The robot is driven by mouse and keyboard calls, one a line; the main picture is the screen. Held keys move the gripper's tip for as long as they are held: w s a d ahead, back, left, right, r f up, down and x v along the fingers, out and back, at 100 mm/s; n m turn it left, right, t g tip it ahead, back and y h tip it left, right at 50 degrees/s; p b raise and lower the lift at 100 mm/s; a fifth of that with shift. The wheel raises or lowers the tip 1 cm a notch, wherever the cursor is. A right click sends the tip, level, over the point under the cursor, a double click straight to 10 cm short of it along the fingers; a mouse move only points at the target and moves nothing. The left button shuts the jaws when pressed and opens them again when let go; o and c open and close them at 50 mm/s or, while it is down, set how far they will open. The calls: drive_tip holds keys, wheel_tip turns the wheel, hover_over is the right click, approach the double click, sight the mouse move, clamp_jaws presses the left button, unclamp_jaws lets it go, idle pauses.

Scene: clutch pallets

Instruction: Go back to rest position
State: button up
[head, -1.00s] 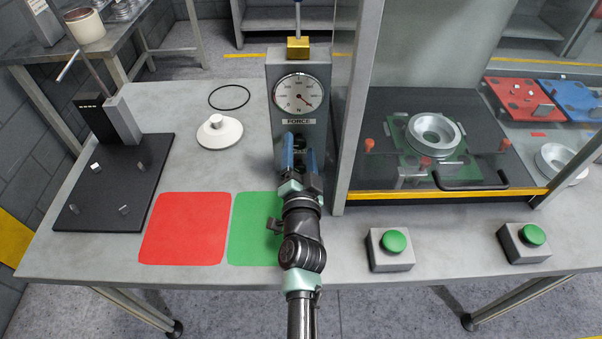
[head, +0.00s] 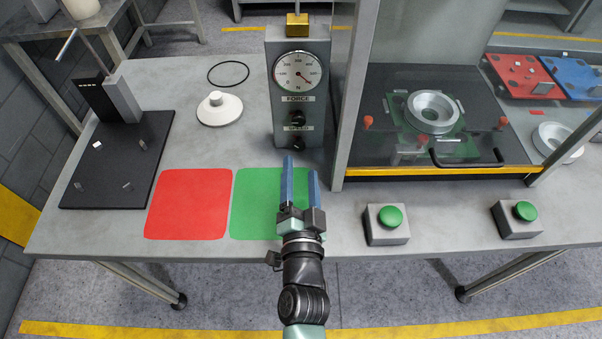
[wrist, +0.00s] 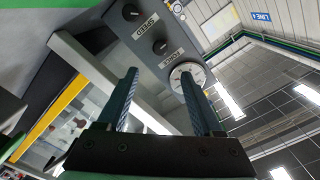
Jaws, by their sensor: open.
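My gripper (head: 301,172) is open and empty, with its two blue fingers apart and pointing away from me. In the head view it is over the right part of the green square (head: 255,203), short of the grey force gauge post (head: 283,110). In the wrist view, my gripper (wrist: 162,98) has its fingers on either side of a gap, with nothing between them. The post's dial (wrist: 188,78) and two black knobs show beyond the fingers.
A red square (head: 189,204) lies left of the green one. A black stand (head: 118,170) and a white disc (head: 219,110) sit further left and back. An enclosure with a metal ring (head: 433,111) stands to the right. Two green buttons (head: 390,216) (head: 525,210) sit near the front edge.

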idle(0.3)
wheel_tip(320, 180, up, 32)
drive_tip(key=w+a+n+t+y, duration=0.2)
drive_tip(key=w+a+n+t, duration=0.1)
drive_tip(key=n+t, duration=0.25)
drive_tip(key=s+r+n+t, duration=0.1)
drive_tip(key=s+r, duration=0.3)
drive_tip(key=r, duration=0.3)
drive_tip(key=s+d+r+n+t+h, duration=0.1)
drive_tip(key=s+r, duration=0.4)
drive_tip(key=r, duration=0.3)
drive_tip(key=s+d+r+n+t+h, duration=0.1)
drive_tip(key=s+r+t, duration=0.1)
drive_tip(key=s+r, duration=0.2)
wheel_tip(320, 180, up, 3)
drive_tip(key=shift+s+d+r, duration=0.2)
drive_tip(key=shift+s, duration=0.1)
drive_tip(key=shift+f+n, duration=0.1)
drive_tip(key=shift+n, duration=0.15)
